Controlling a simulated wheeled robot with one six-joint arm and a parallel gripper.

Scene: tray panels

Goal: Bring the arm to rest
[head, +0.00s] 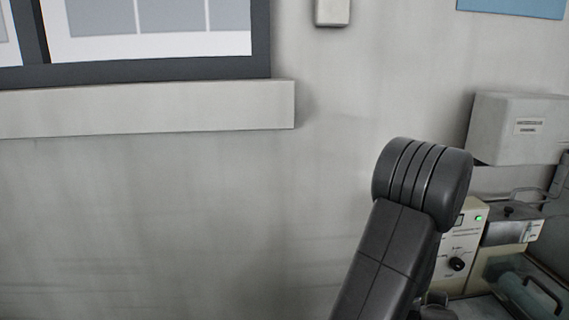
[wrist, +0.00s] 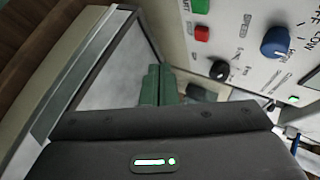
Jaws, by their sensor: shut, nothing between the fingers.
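My gripper (wrist: 158,72) shows in the wrist view, with its two greenish fingers side by side and closed together beyond the dark gripper body. Nothing shows between them. The fingers point toward a grey, framed surface and a pale control panel (wrist: 262,42); I cannot tell the exact gap to either. In the head view my dark arm rises at the lower middle right and bends at a rounded joint. My gripper is not visible in that view.
The panel bears a red button (wrist: 202,33), a blue knob (wrist: 275,42) and a black knob (wrist: 220,69). In the head view, a unit with a green light (head: 479,218) stands right of my arm, below a wall box (head: 515,128). A ledge (head: 150,108) juts out at left.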

